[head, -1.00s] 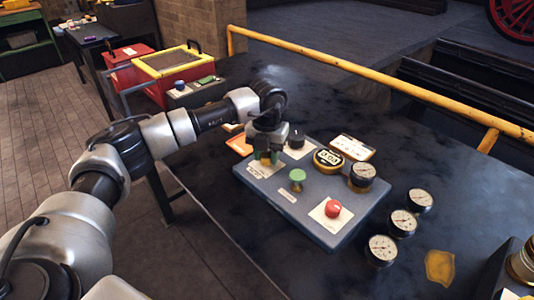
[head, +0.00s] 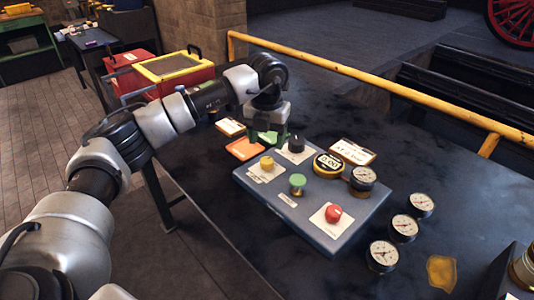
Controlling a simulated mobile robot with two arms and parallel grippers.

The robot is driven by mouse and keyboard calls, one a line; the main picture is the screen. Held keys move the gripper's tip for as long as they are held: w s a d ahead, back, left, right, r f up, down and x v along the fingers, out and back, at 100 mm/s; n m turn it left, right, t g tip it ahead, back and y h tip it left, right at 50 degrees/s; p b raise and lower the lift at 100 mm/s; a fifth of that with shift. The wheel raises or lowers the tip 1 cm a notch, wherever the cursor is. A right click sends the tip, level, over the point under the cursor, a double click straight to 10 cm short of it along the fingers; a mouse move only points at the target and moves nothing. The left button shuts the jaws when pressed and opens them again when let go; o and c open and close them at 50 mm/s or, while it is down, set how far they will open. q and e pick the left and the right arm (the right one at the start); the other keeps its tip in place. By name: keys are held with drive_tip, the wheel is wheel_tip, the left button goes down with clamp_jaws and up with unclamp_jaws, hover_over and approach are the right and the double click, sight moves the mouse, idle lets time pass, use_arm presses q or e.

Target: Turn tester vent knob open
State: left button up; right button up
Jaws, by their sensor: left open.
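The tester (head: 330,235) is a blue-grey box lying on the dark table. Its top carries a yellow knob (head: 267,163), a black knob (head: 296,144), a green knob (head: 297,184) and a red knob (head: 333,213). It also has a round display (head: 327,164) and a gauge (head: 363,178). The small labels are too blurred to read, so I cannot tell which knob is the vent knob. My left gripper (head: 267,135) is open, pointing down near the tester's far left corner, beyond the yellow knob and apart from it. My right gripper is out of view.
Several loose gauges (head: 404,228) lie right of the tester, near a yellow patch (head: 441,272). An orange card (head: 246,148) and a white card (head: 353,151) lie beside the tester. A yellow rail (head: 380,82) runs along the table's far edge. A red-and-yellow box (head: 175,66) stands behind my left arm.

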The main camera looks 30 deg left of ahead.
sight(267, 159)
use_arm(q)
wheel_tip(267, 159, up, 4)
drive_tip(key=shift+r, duration=0.2)
idle(0.4)
